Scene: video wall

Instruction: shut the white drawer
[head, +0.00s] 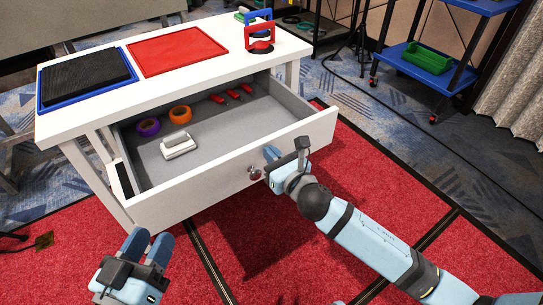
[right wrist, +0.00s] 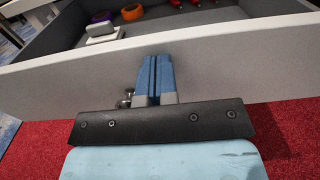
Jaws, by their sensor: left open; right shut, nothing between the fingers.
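The white drawer (head: 222,172) stands pulled out from the white table (head: 190,48), with its grey inside showing. A round metal knob (head: 255,173) sits on its front panel. My right gripper (head: 270,155) is shut and empty at the front panel, just right of the knob. In the right wrist view its blue fingers (right wrist: 157,75) lie together against or very close to the panel (right wrist: 235,75); I cannot tell if they touch. The knob (right wrist: 127,98) shows left of them there. My left gripper (head: 148,248) is open and empty, low at the left, in front of the table.
In the drawer lie a purple tape roll (head: 148,127), an orange tape roll (head: 180,114), a white device (head: 178,145) and several red-handled tools (head: 232,94). Trays and a red-and-blue object (head: 260,37) are on the table. A blue cart (head: 420,65) stands back right.

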